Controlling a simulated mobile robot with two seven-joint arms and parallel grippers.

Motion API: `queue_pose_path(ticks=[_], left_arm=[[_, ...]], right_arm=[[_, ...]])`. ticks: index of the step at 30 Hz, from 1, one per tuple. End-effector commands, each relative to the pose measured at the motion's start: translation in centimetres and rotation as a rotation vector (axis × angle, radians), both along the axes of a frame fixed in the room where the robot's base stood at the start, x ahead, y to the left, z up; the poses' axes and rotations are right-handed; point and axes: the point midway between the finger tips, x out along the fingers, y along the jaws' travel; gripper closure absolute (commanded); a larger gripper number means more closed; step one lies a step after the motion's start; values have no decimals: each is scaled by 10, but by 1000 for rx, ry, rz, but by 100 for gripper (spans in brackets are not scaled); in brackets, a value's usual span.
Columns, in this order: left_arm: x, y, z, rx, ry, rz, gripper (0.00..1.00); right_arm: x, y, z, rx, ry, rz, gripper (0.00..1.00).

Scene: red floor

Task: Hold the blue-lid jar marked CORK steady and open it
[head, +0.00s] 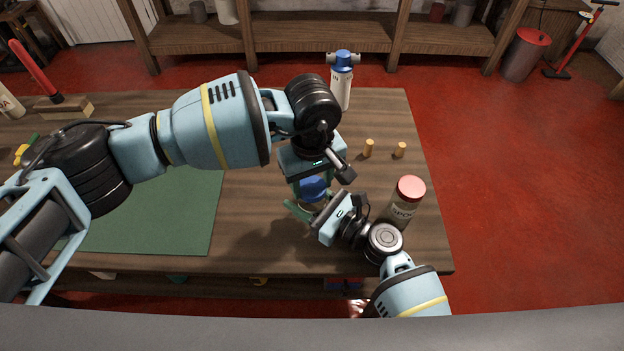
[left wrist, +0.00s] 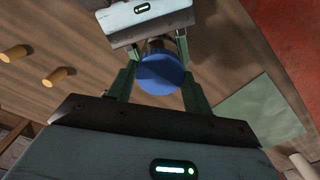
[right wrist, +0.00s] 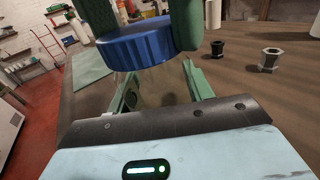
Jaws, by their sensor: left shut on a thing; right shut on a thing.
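The jar with the blue lid (head: 313,187) stands on the wooden table, mostly hidden by my arms. Its lid shows in the left wrist view (left wrist: 160,74) and right wrist view (right wrist: 135,43). My left gripper (head: 312,182) comes from above, its green fingers on both sides of the lid, shut on it. My right gripper (right wrist: 155,82) comes from the side, lower down, shut on the clear jar body (right wrist: 152,90). The lid sits at the top of the jar; I cannot tell whether it is loose. The CORK marking is not readable.
A pink-lidded jar (head: 405,202) stands close to my right gripper. Two corks (head: 368,148) (head: 400,150) stand behind it. A white bottle with a blue top (head: 342,82) is at the table's back. A green mat (head: 165,225) lies left.

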Motion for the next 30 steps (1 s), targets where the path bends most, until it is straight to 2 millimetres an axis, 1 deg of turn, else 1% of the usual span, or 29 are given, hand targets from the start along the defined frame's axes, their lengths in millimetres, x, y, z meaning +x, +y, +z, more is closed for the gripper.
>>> queue_pose_path(ticks=[3,30], left_arm=[[0,1,0,2,0,189,77],[-1,0,1,3,0,1640,77]], right_arm=[[0,0,-1,0,1,-1,100],[0,-1,-1,-1,2,-3,100]])
